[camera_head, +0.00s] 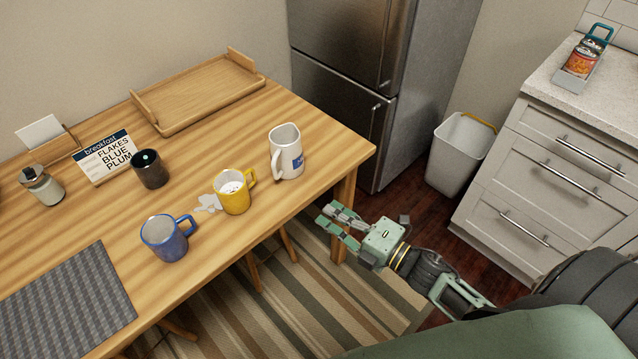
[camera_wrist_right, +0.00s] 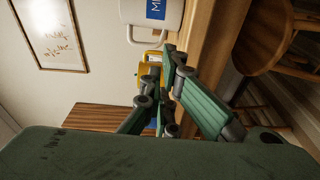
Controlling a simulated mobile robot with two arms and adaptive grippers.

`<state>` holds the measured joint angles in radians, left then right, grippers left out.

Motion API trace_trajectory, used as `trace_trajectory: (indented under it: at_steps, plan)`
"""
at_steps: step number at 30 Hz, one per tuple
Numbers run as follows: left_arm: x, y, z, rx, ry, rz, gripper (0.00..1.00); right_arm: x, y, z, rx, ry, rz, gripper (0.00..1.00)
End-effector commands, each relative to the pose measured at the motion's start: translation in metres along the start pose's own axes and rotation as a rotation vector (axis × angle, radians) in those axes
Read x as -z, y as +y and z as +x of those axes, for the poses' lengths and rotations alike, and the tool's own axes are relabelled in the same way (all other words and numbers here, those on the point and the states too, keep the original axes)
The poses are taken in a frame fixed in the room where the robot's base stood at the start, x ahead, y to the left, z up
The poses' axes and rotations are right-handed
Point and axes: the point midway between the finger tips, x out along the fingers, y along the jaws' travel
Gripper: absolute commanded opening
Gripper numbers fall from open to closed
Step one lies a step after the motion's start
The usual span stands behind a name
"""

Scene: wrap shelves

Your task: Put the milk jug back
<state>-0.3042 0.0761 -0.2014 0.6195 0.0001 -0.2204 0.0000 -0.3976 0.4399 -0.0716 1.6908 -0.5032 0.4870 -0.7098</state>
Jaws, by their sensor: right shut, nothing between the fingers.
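The white milk jug (camera_head: 287,152) with a blue label stands upright on the wooden table, near its right front edge. Its handle faces left and towards me. It also shows at the top of the right wrist view (camera_wrist_right: 152,12), partly cut off. My right gripper (camera_head: 335,222) is in front of the table's edge, below and to the right of the jug and apart from it. Its fingers are shut and empty; they also show in the right wrist view (camera_wrist_right: 165,95). My left gripper is not in view. The fridge (camera_head: 345,80) stands behind the table with its doors shut.
A blue mug (camera_head: 165,238), a black cup (camera_head: 150,169) and a wooden tray (camera_head: 200,90) are also on the table. A white bin (camera_head: 458,155) stands between fridge and counter (camera_head: 560,110).

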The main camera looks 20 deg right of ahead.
Motion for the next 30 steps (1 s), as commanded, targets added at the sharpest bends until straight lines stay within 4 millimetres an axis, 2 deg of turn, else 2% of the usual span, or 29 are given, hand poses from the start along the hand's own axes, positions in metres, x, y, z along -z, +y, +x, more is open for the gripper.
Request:
trace_trajectory:
  at_steps: [3, 8, 19, 24, 30]
  plan:
    - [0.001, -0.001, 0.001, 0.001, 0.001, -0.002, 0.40, 0.012, -0.004, 0.004, 0.001, 0.036, -0.024, 0.00]
    - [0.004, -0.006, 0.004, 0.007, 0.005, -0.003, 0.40, 0.013, -0.003, 0.024, -0.001, 0.038, -0.027, 0.00]
    - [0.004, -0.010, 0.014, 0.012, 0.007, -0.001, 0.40, 0.014, -0.004, 0.102, -0.001, 0.035, -0.027, 0.00]
    - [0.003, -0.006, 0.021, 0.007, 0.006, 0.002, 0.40, -0.003, -0.005, 0.120, 0.002, 0.033, -0.028, 0.00]
    - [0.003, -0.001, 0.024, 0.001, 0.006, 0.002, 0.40, -0.012, -0.004, 0.129, 0.003, 0.033, -0.025, 0.00]
